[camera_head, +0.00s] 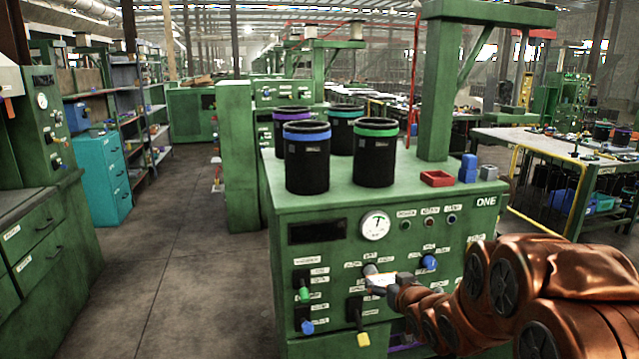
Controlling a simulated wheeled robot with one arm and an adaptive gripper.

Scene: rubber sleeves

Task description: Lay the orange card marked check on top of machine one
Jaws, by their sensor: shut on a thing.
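Machine one (400,215) is the green cabinet in the middle, with "ONE" on the right of its front panel. My gripper (384,283), at the end of my copper-coloured arm, is in front of that panel, below the round gauge and below the top's level. No such card shows on the machine's top.
Several black sleeves with coloured rims (307,160) stand on the left and middle of the top. A red tray (437,179), blue blocks (468,169) and a grey block (489,172) sit at right. Bare top shows in front of the tray. A green post (436,90) rises behind.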

